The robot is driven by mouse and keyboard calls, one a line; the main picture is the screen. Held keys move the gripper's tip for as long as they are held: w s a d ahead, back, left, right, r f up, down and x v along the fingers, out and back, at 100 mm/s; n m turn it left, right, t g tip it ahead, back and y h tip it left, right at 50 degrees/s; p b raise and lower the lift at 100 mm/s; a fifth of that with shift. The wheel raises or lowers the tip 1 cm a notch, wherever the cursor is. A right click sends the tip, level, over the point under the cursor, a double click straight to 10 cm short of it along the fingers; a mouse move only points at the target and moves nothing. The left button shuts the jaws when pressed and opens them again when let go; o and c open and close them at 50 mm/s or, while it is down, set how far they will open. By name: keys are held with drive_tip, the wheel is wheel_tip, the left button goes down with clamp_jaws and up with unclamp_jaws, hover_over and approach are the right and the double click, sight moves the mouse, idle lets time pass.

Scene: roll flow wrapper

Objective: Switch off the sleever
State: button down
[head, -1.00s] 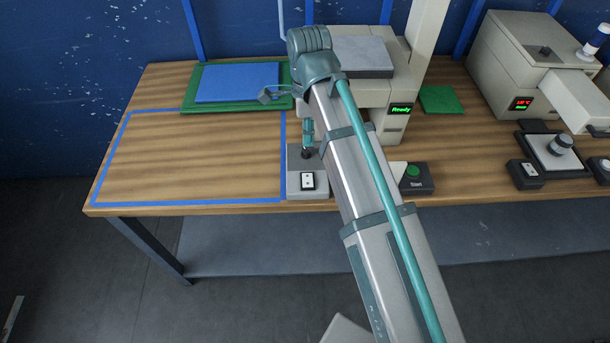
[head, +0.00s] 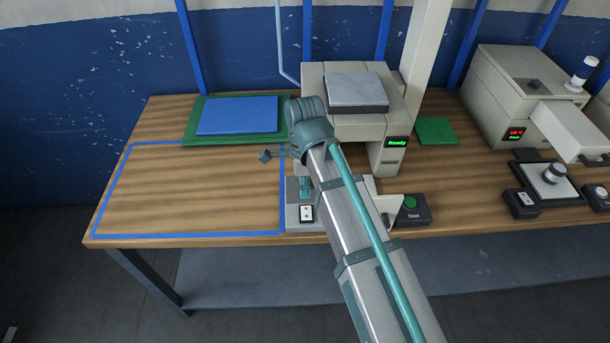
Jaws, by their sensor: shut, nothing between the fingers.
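My gripper (head: 305,197) is shut and empty. It points down just behind the rocker switch in the picture; I cannot tell whether it touches the box. Behind it stands a cream machine (head: 388,105) with a grey plate on top and a green "Ready" display (head: 397,142). My arm hides part of this machine. No label shows which machine is the sleever.
A green start button box (head: 412,208) is right of my arm. A second cream machine (head: 496,100) with a red display and its own rocker switch box (head: 521,203) stands at right. A blue sheet (head: 237,115) lies on a green board. The blue-taped area (head: 190,190) is empty.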

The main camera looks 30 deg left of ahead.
sight(305, 212)
drive_tip(key=shift+s+d+f+p, duration=0.15)
drive_tip(key=shift+f+p, duration=0.2)
drive_tip(key=shift+f, duration=0.95)
drive_tip(key=shift+s+d+f+p, duration=0.1)
drive_tip(key=shift+f+p, duration=0.3)
drive_tip(key=shift+f, duration=0.9)
drive_tip(key=shift+s+d+f+p, duration=0.15)
drive_tip(key=shift+f+p, duration=0.2)
drive_tip(key=shift+f, duration=0.95)
drive_tip(key=shift+a, duration=0.1)
drive_tip(key=shift+s+f+t+b, duration=0.15)
drive_tip(key=shift+f+t+b, duration=0.2)
drive_tip(key=shift+b, duration=0.2)
drive_tip(key=shift+r, duration=0.1)
drive_tip(key=shift+w, duration=0.2)
drive_tip(key=shift+w+a+r+p, duration=0.25)
drive_tip(key=shift+w+a+p, duration=0.2)
drive_tip(key=shift+w, duration=0.1)
drive_tip(key=shift+r, duration=0.1)
